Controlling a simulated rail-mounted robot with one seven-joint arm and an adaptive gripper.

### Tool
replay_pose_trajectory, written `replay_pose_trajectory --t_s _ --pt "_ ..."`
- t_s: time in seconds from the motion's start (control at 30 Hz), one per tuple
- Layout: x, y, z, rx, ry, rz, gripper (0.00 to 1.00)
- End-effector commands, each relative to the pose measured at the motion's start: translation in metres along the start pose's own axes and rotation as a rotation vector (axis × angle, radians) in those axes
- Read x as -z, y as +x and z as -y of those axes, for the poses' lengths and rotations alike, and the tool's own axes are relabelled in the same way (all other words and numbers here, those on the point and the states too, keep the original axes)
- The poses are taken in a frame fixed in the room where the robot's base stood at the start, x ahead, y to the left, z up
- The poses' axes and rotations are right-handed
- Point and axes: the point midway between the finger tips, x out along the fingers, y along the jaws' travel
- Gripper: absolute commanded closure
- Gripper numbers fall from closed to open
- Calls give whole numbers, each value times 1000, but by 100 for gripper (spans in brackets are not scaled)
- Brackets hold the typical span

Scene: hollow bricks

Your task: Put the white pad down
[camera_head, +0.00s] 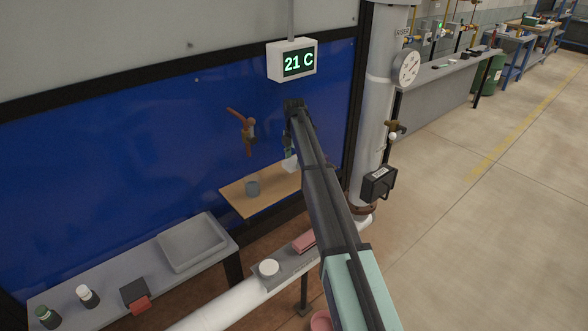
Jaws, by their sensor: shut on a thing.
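My gripper (288,148) hangs at the far end of my arm, in front of the blue panel. It is shut on a small white thing (289,164), which looks like the white pad, over the back right part of the wooden shelf (235,198). I cannot tell whether the pad touches the shelf. The fingers are small here, and my arm hides the shelf's right end. A separate round white disc (268,267) lies on a grey plate.
An orange-brown valve handle (244,130) sticks out above. A white display box (291,60) and a vertical pipe (374,120) flank the arm. A grey tray (192,242) lies on the bench at lower left.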

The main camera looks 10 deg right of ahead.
Motion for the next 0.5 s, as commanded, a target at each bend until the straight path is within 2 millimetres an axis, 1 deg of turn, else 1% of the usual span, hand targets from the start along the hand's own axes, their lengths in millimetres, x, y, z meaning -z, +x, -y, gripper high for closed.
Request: replay_pose_trajectory --t_s 0.17,0.4,0.5 --pt "0 14 0 2 0 -1 66" --pt "0 44 0 1 1 -1 66" --pt "0 48 0 0 1 0 66"
